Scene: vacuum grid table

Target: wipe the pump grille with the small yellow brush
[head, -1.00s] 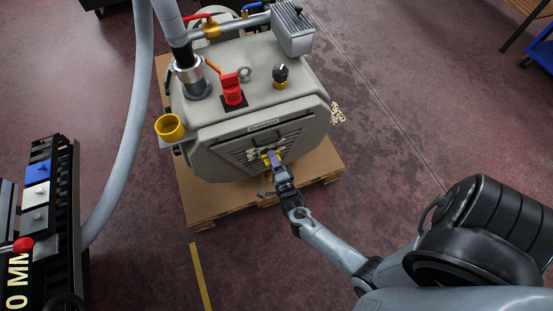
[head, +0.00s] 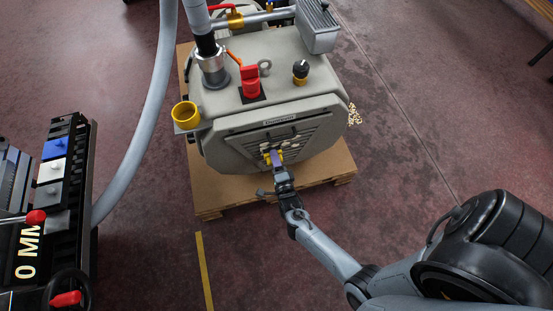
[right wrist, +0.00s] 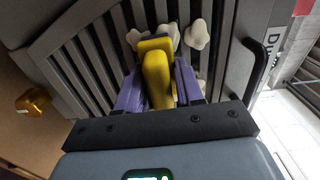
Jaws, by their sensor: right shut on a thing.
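The grey pump (head: 225,145) stands on a wooden pallet, with its slatted grille (head: 306,140) facing me. My right gripper (head: 276,158) is at the lower part of the grille. In the right wrist view its purple fingers (right wrist: 158,88) are shut on the small yellow brush (right wrist: 157,75). The brush's head points at the slats; whether it touches them I cannot tell. Several off-white lumps (right wrist: 197,35) lie on the grille around and beyond the brush head. My left gripper is not in view.
A black handle bar (right wrist: 262,65) runs beside the grille. A yellow cup (head: 185,115) sits at the pump's left side. A grey hose (head: 155,120) and a console with red knobs (head: 66,299) stand left. Floor right of the pallet (head: 235,203) is clear.

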